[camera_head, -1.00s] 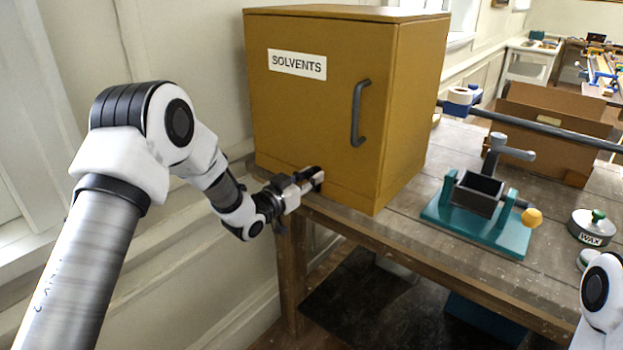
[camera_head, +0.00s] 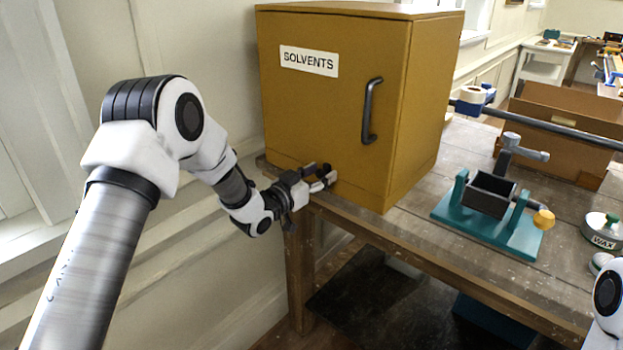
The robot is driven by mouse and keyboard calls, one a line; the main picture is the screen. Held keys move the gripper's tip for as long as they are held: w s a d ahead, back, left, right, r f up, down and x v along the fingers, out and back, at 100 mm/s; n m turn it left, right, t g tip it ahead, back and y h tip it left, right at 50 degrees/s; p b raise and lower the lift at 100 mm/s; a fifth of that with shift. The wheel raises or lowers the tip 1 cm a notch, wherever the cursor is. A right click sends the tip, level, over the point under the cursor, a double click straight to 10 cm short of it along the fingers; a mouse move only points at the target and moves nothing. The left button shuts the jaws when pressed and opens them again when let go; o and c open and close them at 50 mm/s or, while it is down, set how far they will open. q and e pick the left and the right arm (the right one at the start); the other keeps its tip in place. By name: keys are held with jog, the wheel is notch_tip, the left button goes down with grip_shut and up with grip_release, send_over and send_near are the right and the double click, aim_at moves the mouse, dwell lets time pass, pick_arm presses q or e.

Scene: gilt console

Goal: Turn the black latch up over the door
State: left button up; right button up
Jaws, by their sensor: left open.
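A mustard-yellow cabinet (camera_head: 330,110) labelled SOLVENTS stands on the wooden table at its left end. Its front door looks shut and carries a dark upright handle (camera_head: 371,110) on the right side. My left gripper (camera_head: 328,176) is at the lower front of the cabinet, just above the table edge, with its fingers apart. Its fingertips are close to the door's bottom edge; I cannot tell whether they touch. The black latch cannot be made out; the gripper may hide it. My right gripper is out of view; only part of my right arm shows at the lower right.
On the wooden table (camera_head: 410,222) right of the cabinet are a teal-based fixture (camera_head: 490,230) with a grey box and lever, a WAX tin (camera_head: 603,232), and a cardboard box (camera_head: 565,140). A long dark bar (camera_head: 550,125) crosses behind the fixture.

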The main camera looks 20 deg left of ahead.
pick_arm(q)
jog(key=v, duration=1.1)
jog(key=shift+s, duration=0.3)
jog(key=shift+a, duration=0.1)
jog(key=s+d+f+g, duration=0.2)
jog(key=s+f+g, duration=0.15)
jog(key=f, duration=0.45)
jog(key=s+d+f+g+y+p, duration=0.1)
jog(key=s+d+f+g, duration=0.15)
jog(key=s+f, duration=0.4)
jog(key=s+d+f+g, duration=0.2)
jog(key=s+f, duration=0.1)
jog(key=f, duration=0.7)
jog(key=s+a+f+n+g+y, duration=0.1)
jog(key=s+f+g, duration=0.3)
jog(key=s, duration=0.8)
jog(key=s+a+f+n+g+y, duration=0.2)
jog(key=s+f+n+g+y, duration=0.1)
jog(key=s, duration=0.9)
notch_tip(320, 180, down, 2)
jog(key=shift+f+g+y, duration=0.1)
jog(key=shift+g+y, duration=0.5)
jog(key=shift+g, duration=0.4)
